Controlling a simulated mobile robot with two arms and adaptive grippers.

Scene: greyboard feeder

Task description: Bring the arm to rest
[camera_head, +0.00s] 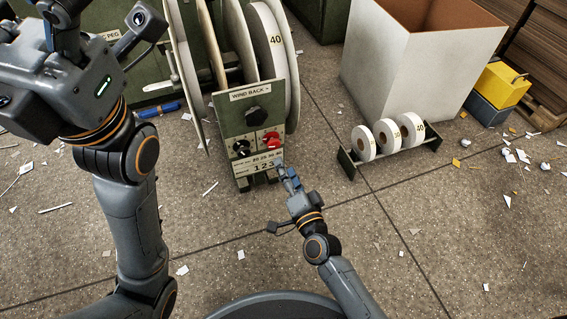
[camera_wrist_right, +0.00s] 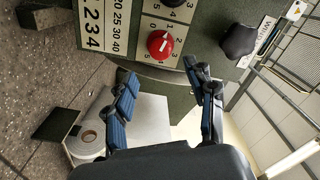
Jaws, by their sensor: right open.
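My right gripper (camera_head: 286,174) is in front of the lower part of the green winder panel (camera_head: 228,122), just below the red knob (camera_head: 271,138). In the right wrist view my right gripper (camera_wrist_right: 158,82) has its two blue-padded fingers apart with nothing between them. The red knob (camera_wrist_right: 160,45) shows beyond the fingers, and I see a gap between it and them. My left arm rises at the left of the head view; its gripper body (camera_head: 70,80) is large and near, and its fingertips run out of the picture.
A black knob (camera_head: 241,148) sits beside the red one. Large white reel discs (camera_head: 265,50) stand behind the panel. A rack (camera_head: 400,155) with several small rolls stands right, before a white open box (camera_head: 400,75). Paper scraps litter the floor. Yellow block (camera_head: 500,85) is far right.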

